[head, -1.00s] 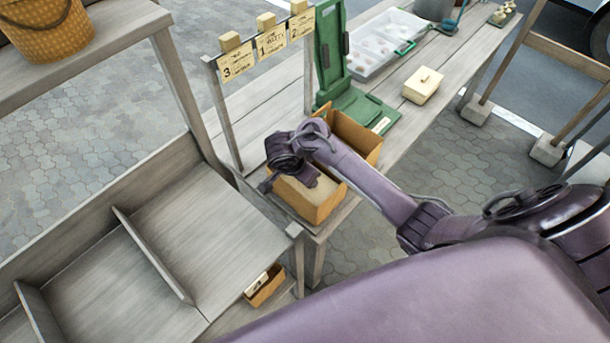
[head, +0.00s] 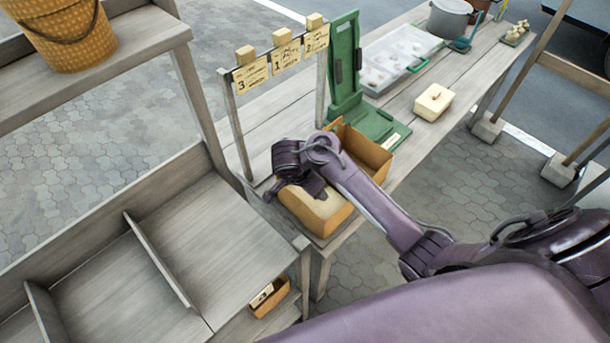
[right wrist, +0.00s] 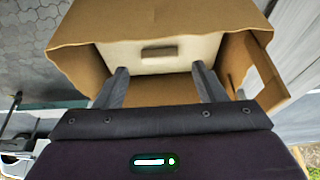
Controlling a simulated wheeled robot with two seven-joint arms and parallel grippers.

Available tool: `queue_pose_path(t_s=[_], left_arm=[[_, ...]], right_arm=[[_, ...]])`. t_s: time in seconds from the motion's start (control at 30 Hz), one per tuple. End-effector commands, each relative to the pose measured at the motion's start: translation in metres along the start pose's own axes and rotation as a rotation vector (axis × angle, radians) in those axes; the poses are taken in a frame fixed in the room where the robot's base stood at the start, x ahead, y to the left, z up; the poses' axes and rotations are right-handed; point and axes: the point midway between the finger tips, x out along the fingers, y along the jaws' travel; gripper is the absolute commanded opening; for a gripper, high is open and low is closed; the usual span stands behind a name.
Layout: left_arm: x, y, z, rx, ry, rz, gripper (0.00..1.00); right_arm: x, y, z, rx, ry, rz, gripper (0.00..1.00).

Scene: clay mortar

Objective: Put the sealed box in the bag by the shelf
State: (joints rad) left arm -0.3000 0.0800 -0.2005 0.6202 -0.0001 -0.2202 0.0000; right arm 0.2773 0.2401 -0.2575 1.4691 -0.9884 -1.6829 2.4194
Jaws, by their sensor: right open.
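A brown open-topped bag (head: 368,152) stands at the near end of the long wooden table, beside the grey shelf (head: 225,262). A cream box (head: 322,212) lies inside it; the right wrist view shows this box (right wrist: 150,52) with a small brown tab, within the bag's walls (right wrist: 75,55). My right gripper (head: 296,192) is over the bag. In the right wrist view its fingers (right wrist: 160,82) are apart, with the tips close to the box and nothing clearly held between them. Contact cannot be told. My left gripper is not in view.
Another cream box (head: 434,102) stands farther along the table. A green stand (head: 345,75), a tray (head: 395,58) and a sign rack (head: 285,60) are beyond the bag. A yellow basket (head: 75,35) sits on the upper shelf, a small brown container (head: 270,298) below.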

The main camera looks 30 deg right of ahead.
Motion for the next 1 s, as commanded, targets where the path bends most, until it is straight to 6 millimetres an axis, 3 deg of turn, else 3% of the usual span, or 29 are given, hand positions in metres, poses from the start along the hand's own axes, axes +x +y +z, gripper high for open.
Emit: queue_pose_path(t_s=[0.2,0.43,0.6,1.0], left_arm=[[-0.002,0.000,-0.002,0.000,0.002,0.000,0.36],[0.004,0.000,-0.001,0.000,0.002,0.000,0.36],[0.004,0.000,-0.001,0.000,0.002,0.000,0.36],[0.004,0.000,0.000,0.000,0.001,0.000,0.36]], right_arm=[[-0.050,0.000,0.002,0.002,-0.005,-0.004,0.64],[-0.083,-0.001,0.001,0.000,-0.001,-0.003,0.64],[-0.092,0.000,0.001,-0.001,-0.001,-0.001,0.64],[-0.093,0.000,0.000,-0.001,0.000,-0.001,0.64]])
